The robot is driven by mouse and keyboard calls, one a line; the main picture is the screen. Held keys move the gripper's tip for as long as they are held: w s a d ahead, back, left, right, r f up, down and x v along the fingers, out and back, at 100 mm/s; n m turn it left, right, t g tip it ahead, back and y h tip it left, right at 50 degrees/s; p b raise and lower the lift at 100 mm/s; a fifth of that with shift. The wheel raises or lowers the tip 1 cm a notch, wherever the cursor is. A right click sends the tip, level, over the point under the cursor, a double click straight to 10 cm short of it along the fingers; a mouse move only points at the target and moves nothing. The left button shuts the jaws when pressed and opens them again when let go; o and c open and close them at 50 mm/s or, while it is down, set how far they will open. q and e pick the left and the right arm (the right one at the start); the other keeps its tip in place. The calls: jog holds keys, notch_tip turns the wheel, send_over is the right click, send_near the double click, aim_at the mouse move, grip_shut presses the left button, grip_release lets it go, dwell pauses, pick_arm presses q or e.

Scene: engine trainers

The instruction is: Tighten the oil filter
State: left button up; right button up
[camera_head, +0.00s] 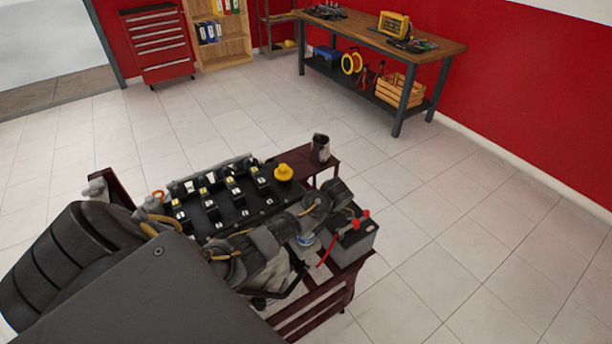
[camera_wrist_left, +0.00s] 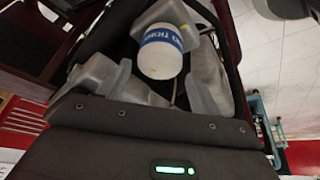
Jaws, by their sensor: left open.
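The oil filter (camera_wrist_left: 160,52) is a white cylinder with a blue band and white lettering in the left wrist view. The engine trainer (camera_head: 225,205) has a dark top with yellow-marked coils and a yellow cap (camera_head: 284,172). My right gripper is not in view.
A battery (camera_head: 352,242) with red terminals stands right of the filter on the dark red stand (camera_head: 325,303). A metal jug (camera_head: 320,148) stands on the stand's far shelf. A workbench (camera_head: 435,48) and a red drawer cabinet (camera_head: 158,45) are farther back. The tiled floor between is clear.

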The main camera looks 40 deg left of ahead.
pick_arm(q)
jog(key=shift+x, duration=2.25)
jog(key=shift+p, duration=0.3)
jog(key=c, duration=0.7)
